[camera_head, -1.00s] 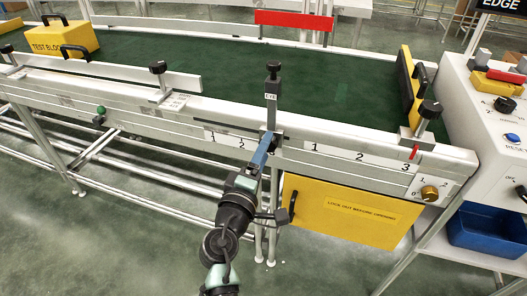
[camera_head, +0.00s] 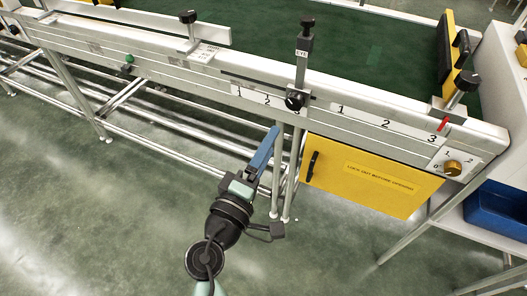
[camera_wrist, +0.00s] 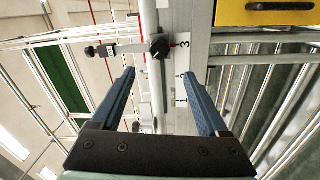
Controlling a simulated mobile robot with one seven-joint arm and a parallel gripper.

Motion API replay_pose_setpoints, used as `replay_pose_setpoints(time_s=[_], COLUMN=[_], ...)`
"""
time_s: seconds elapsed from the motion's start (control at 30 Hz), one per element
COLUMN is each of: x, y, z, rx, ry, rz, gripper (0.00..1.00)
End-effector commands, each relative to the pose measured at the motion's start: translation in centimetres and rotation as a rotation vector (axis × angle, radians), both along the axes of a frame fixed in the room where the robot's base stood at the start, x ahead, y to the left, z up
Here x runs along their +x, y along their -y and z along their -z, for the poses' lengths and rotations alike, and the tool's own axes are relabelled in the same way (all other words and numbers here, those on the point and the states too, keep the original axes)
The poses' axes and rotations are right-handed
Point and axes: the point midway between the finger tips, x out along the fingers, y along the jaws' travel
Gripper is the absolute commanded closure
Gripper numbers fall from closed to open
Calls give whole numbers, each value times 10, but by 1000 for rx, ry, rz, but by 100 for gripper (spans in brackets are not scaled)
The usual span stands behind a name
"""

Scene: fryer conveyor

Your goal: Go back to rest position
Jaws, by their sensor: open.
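My gripper (camera_head: 274,132) is in front of the conveyor's near side rail, below the black knob (camera_head: 294,101) of the upright sensor post marked EYE (camera_head: 303,55). In the head view a gap shows between the fingertips and that knob. In the wrist view my gripper (camera_wrist: 159,76) has its two blue fingers wide apart with nothing between them. The conveyor rail with number labels lies beyond the fingers there.
The conveyor rail (camera_head: 150,62) runs across the view, with a yellow lockout door (camera_head: 370,175) to the right of my gripper. A blue bin (camera_head: 497,215) stands at far right. Table legs and lower bars are behind the gripper. The floor in front is clear.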

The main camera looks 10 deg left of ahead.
Motion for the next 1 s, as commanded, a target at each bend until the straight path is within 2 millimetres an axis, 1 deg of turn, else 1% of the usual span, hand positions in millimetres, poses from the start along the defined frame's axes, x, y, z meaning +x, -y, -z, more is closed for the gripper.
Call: replay_pose_setpoints(time_s=[0.03, 0.1, 0.2, 0.73, 0.77, 0.87, 0.97, 1.0], x=[-6, -12, -16, -16, -15, -7, 7, 12], y=[-3, -5, -6, -6, -5, 2, 16, 22], z=[1, 1, 1, 1, -2, -24, -71, -96], rx=[0, 1, 1, 1, 10, 86, 253, 340], ry=[-2, -1, 0, 0, 5, 46, 135, 184], rz=[-2, -1, -1, 0, 1, 3, -10, -25], gripper=[22, 22, 22, 22, 22, 22, 22, 22])
